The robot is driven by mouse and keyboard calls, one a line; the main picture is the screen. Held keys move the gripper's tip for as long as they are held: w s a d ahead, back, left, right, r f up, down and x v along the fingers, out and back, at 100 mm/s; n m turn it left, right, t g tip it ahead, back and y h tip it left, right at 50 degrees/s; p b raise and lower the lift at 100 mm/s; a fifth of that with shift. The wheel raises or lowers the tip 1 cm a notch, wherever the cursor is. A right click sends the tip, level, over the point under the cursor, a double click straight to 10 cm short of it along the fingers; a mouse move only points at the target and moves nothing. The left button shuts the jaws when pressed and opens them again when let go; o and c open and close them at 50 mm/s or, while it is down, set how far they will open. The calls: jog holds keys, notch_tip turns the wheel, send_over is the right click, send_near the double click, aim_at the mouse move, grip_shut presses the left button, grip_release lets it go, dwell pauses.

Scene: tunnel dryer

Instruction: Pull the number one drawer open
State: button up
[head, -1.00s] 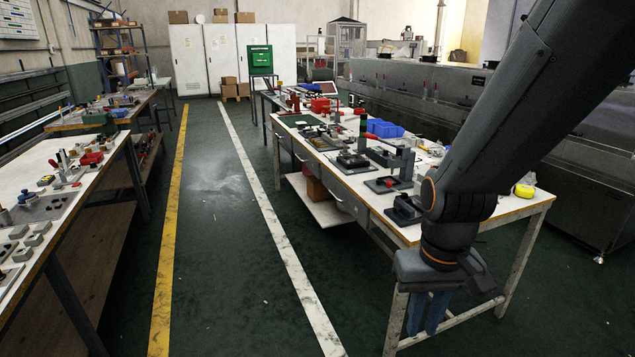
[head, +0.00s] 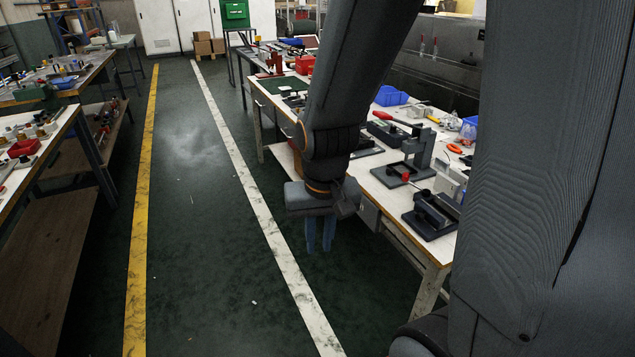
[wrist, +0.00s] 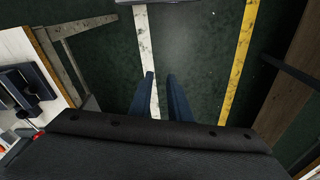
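My gripper (head: 319,247) hangs from the arm with its two blue fingers pointing down over the aisle floor, beside the long side of the right workbench. The wrist view also shows my gripper (wrist: 160,76), its fingers apart with only floor between them. A grey drawer front (head: 369,214) shows in part under the benchtop, just right of my gripper and partly hidden by my arm. I see no gap or pulled-out drawer there. No number is readable, so I cannot tell which drawer is number one. My gripper touches no drawer.
The right workbench (head: 395,182) carries black fixtures (head: 434,214) near its edge and a blue bin (head: 390,96). Its leg (head: 430,290) stands near my base. The aisle between the white line (head: 254,205) and yellow line (head: 143,205) is clear. Another bench (head: 62,125) stands left.

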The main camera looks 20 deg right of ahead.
jog(key=w+d+f+m+t+h+b, duration=0.1)
jog(key=w+d+f+m+t+b, duration=0.2)
jog(key=w, duration=1.1)
jog(key=w+d+f+m+t+h+b, duration=0.1)
jog(key=w+d+f+m+t+b, duration=0.2)
jog(key=w+d+f+m+t, duration=0.3)
jog(key=w+d+f+m+t+h+b, duration=0.2)
jog(key=w+d+f+m, duration=0.8)
jog(key=w, duration=1.2)
jog(key=shift+d+m+t+b, duration=0.4)
jog(key=shift+d+m+t, duration=0.45)
jog(key=shift+m, duration=0.75)
jog(key=shift+d+m+t+b, duration=0.4)
jog(key=shift+d+m, duration=0.7)
jog(key=shift+m, duration=0.5)
grip_shut()
